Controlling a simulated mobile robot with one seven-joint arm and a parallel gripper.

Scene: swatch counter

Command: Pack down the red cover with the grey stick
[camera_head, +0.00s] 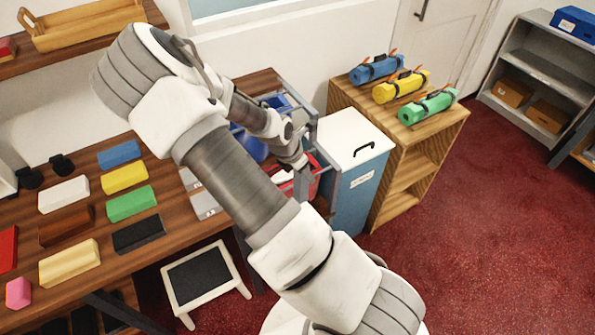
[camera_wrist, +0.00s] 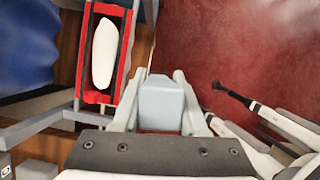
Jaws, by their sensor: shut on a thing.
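My gripper (camera_head: 298,163) reaches down over the right end of the wooden counter. In the wrist view my gripper (camera_wrist: 160,105) is shut on a pale grey block-shaped piece, which looks like the grey stick (camera_wrist: 162,98). The red cover (camera_wrist: 126,58) appears as a narrow red rim around a long white shape (camera_wrist: 104,52), inside a grey frame. It lies left of the stick and apart from it in the picture. In the head view the red cover (camera_head: 316,184) is partly hidden behind my arm and gripper. The stick's far end cannot be made out.
Blue material (camera_wrist: 25,48) lies left of the red cover. A blue bin with a white lid (camera_head: 352,140) stands close right of the gripper. A wooden shelf (camera_head: 440,125) bears blue, yellow and green rolls. Coloured blocks cover the counter's left part. Red floor is open at right.

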